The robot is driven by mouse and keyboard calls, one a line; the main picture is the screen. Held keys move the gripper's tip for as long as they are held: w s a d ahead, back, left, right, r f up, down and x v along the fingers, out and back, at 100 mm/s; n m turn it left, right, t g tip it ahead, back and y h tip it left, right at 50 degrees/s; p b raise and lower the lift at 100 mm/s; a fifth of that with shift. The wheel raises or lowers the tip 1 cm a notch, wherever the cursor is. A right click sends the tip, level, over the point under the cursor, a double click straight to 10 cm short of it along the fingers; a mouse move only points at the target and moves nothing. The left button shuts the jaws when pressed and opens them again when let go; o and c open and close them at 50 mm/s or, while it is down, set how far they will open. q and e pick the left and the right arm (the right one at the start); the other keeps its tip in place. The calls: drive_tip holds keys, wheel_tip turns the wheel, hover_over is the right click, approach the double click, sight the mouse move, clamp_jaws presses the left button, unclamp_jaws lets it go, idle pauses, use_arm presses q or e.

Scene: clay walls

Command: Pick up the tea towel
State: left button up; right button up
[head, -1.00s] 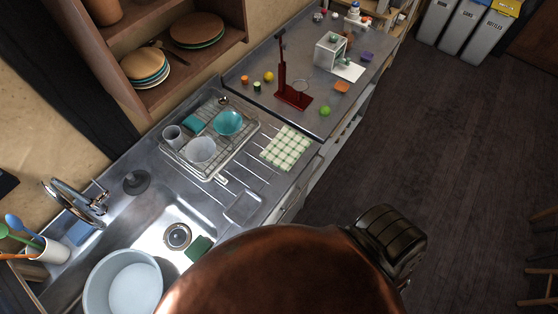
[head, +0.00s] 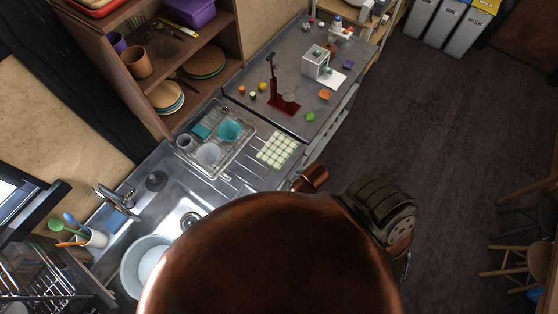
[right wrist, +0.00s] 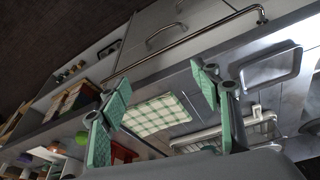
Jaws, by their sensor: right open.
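The tea towel (head: 277,150) is a pale green and white checked cloth. It lies flat on the steel drainboard, to the right of the dish rack (head: 243,152). The right wrist view also shows the towel (right wrist: 155,114), between and beyond the green-padded fingers of my right gripper (right wrist: 162,90). That gripper is open and empty, with a gap between it and the cloth. The head view does not show its fingers; my copper-coloured body covers the lower middle. My left gripper is in neither view.
The rack holds a teal bowl (head: 229,131) and other dishes. The sink with a pale basin (head: 133,272) is at the lower left. A dark red stand (head: 272,88) and small coloured items are on the counter behind. A wooden shelf (head: 222,80) is above.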

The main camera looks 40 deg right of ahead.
drive_tip(key=w+a+r+y+p, duration=0.1)
drive_tip(key=w+a+r+p, duration=0.1)
drive_tip(key=r, duration=0.3)
drive_tip(key=w+a+r+p, duration=0.2)
drive_tip(key=r, duration=0.3)
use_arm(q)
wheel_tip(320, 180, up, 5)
use_arm(e)
drive_tip(key=w+a+f+m+y, duration=0.1)
drive_tip(key=w+a+f, duration=0.1)
drive_tip(key=w+a, duration=0.25)
drive_tip(key=m+g+h, duration=0.1)
drive_tip(key=m+g, duration=0.2)
drive_tip(key=m, duration=0.4)
hover_over(278, 166)
wheel_tip(278, 166, down, 7)
drive_tip(key=f+b, duration=0.7)
drive_tip(key=b, duration=0.2)
drive_tip(key=shift+s+f, duration=0.2)
drive_tip(key=shift+f, duration=0.5)
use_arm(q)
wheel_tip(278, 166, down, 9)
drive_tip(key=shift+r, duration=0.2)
use_arm(e)
drive_tip(key=shift+f, duration=0.65)
drive_tip(key=shift+f, duration=0.15)
